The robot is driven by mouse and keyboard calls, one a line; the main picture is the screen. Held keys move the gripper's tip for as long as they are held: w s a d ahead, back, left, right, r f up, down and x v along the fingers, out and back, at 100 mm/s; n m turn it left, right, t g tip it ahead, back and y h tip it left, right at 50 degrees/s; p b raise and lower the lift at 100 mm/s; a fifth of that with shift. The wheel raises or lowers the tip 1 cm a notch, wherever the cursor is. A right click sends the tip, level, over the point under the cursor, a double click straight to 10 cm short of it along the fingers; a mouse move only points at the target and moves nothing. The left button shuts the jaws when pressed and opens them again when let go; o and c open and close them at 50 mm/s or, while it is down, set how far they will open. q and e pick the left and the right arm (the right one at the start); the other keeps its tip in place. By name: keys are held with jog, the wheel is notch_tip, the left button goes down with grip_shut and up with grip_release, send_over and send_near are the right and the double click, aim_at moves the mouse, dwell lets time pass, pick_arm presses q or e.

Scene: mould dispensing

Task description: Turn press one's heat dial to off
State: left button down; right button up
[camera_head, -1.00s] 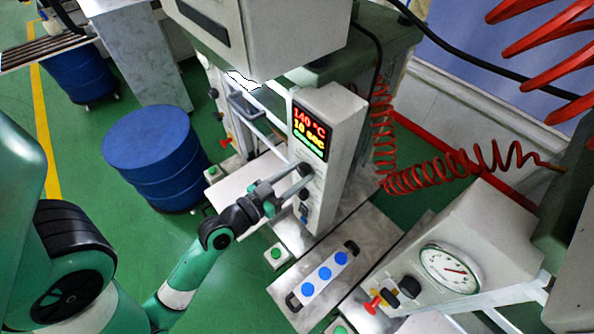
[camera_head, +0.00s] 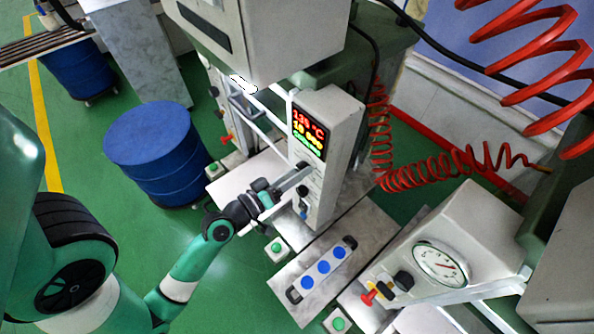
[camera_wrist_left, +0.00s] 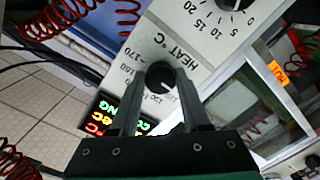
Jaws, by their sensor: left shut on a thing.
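Press one's control box (camera_head: 335,125) stands upright in the head view, with a lit display (camera_head: 309,132) above its dials. The display has red, yellow and green lines; the red reads about 139 °C. In the left wrist view the black heat dial (camera_wrist_left: 160,76) sits on a pale panel marked HEAT °C, with 160 and 170 legible. My left gripper (camera_head: 303,172) reaches the box from the left, and its fingers (camera_wrist_left: 160,88) are shut on the dial, one on either side. Part of the dial and scale is hidden by the fingers. My right gripper is not in view.
A second dial (camera_wrist_left: 233,3) lies near the heat dial. Below the box is a plate with a blue-dotted bar (camera_head: 323,268). A gauge (camera_head: 440,264) with a red knob stands right. Red coiled hoses hang at right. A blue drum (camera_head: 150,150) stands left on green floor.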

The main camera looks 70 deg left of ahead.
pick_arm(q)
jog(key=shift+n, duration=0.3)
jog(key=shift+c, duration=1.8)
grip_release()
jog(key=shift+s+d, duration=0.1)
